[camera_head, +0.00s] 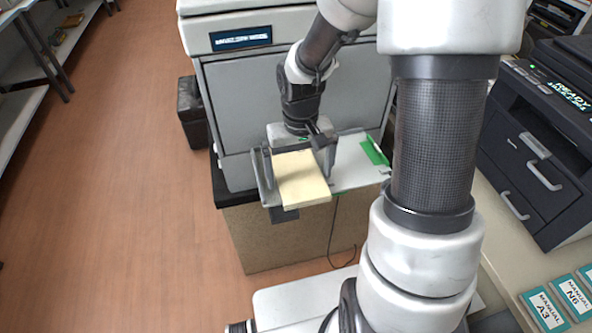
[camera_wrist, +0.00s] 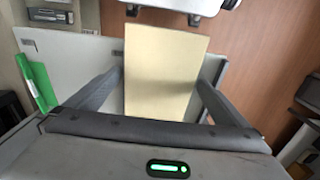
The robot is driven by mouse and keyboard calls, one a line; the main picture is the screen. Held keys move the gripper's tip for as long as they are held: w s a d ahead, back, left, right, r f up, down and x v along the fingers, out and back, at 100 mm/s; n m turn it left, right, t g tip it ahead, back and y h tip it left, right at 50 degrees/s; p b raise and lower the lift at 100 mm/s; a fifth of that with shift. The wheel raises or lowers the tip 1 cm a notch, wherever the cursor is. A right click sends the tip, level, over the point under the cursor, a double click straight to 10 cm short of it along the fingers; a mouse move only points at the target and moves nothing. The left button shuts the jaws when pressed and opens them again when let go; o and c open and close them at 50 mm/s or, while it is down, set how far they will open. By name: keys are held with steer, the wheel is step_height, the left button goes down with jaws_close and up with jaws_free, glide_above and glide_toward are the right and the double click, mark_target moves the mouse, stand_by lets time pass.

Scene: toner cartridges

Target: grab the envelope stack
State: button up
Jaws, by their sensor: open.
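The envelope stack (camera_head: 302,181) is a cream block lying on a grey tray (camera_head: 352,172) that sticks out from the front of a large grey machine. My gripper (camera_head: 296,172) is open and stands over the tray at the stack. The end of the stack nearest the gripper body is hidden behind the gripper in the wrist view.
A green piece (camera_head: 375,151) sits at the right of the tray. A dark printer (camera_head: 535,140) and manuals (camera_head: 545,308) are on a counter at the right. Shelves (camera_head: 20,100) stand at the far left. The wooden floor (camera_head: 120,200) at the left is clear.

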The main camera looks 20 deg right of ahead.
steer(key=c, duration=1)
steer(key=shift+r, duration=0.15)
